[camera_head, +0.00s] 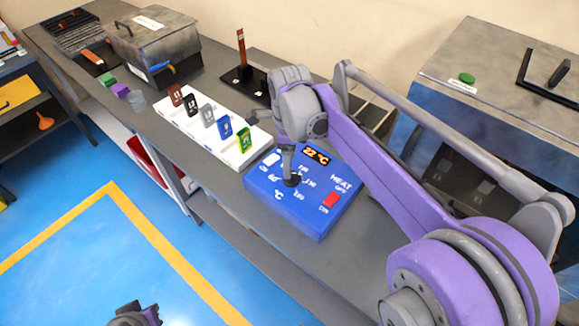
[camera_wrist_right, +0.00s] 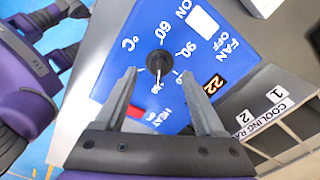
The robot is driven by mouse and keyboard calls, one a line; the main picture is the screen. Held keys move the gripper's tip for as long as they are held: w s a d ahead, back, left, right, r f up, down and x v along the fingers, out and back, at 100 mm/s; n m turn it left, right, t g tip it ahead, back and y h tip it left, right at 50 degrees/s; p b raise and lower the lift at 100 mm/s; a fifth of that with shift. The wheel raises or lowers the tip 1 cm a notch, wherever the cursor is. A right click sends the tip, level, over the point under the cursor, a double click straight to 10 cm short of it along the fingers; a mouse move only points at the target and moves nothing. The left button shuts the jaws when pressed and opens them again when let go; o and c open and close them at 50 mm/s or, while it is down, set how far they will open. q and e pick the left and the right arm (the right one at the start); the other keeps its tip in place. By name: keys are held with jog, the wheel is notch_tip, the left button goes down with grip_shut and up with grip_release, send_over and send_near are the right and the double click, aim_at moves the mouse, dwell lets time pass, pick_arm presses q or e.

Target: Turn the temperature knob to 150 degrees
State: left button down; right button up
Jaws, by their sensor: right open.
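The black temperature knob (camera_head: 292,180) sits on the blue control box (camera_head: 318,222), inside a ring of white numbers. In the right wrist view the knob (camera_wrist_right: 159,62) lies between and just beyond the fingertips of my right gripper (camera_wrist_right: 157,72). That gripper is open, one finger to each side, with no contact visible. A thin pale mark runs from the knob toward the gripper; which number it meets is too small to read. The display (camera_head: 316,155) reads 22 °C. Part of my left arm's end (camera_head: 135,316) shows at the bottom edge; its fingers cannot be made out.
A red heat switch (camera_head: 331,200) and a white fan switch (camera_head: 271,159) flank the knob on the box. A white rack (camera_head: 245,150) with several coloured tags stands left of it. A large metal machine (camera_head: 490,110) stands at right. Bare grey bench lies in front.

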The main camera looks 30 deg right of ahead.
pick_arm(q)
jog(key=shift+w+r, duration=0.1)
jog(key=shift+r, duration=0.15)
pick_arm(e)
notch_tip(320, 180, up, 6)
jog(key=shift+r, duration=0.25)
jog(key=shift+s+f, duration=0.1)
